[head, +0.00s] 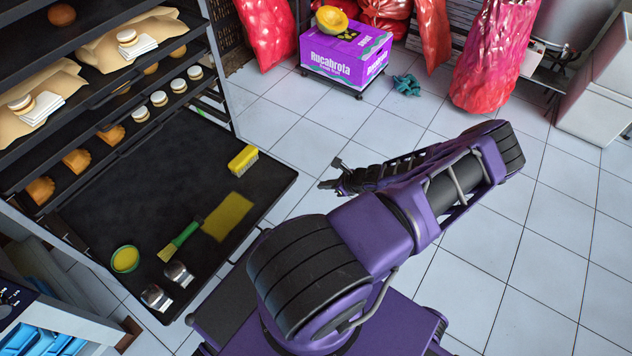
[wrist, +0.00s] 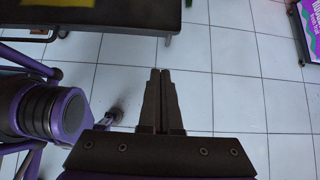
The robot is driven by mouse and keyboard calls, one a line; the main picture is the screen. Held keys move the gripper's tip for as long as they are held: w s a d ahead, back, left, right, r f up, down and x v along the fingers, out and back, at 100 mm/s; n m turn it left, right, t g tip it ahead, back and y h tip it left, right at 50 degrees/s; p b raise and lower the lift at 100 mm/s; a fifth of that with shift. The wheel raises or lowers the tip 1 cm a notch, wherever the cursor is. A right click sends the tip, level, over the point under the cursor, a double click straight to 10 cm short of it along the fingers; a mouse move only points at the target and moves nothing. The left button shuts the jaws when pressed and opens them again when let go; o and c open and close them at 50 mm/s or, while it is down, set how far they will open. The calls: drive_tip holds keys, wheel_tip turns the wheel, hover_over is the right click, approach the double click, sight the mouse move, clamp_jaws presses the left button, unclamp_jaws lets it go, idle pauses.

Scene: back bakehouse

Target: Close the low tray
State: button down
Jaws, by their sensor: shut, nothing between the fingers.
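The low tray (head: 150,195) is the black bottom tray of the rack, pulled well out toward me in the head view. It carries a yellow brush, a green-handled brush, a yellow patch, a small yellow-green bowl and two shiny metal pieces. Its dark edge (wrist: 95,14) shows at the top left of the wrist view. My gripper (head: 333,178) is to the right of the tray's front edge, apart from it, above the tiled floor. In the wrist view my gripper (wrist: 160,72) is shut with its fingers together and holds nothing.
The rack's upper trays (head: 110,75) hold pastries, buns and paper. A purple box (head: 345,55) with a yellow bowl on top stands at the back. Red sacks (head: 490,60) and a teal cloth (head: 407,85) are behind my arm. The tiled floor (head: 545,240) to the right is clear.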

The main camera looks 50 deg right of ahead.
drive_tip(key=w+f, duration=0.6)
drive_tip(key=w, duration=0.4)
drive_tip(key=shift+a+b, duration=0.2)
drive_tip(key=shift+b, duration=0.25)
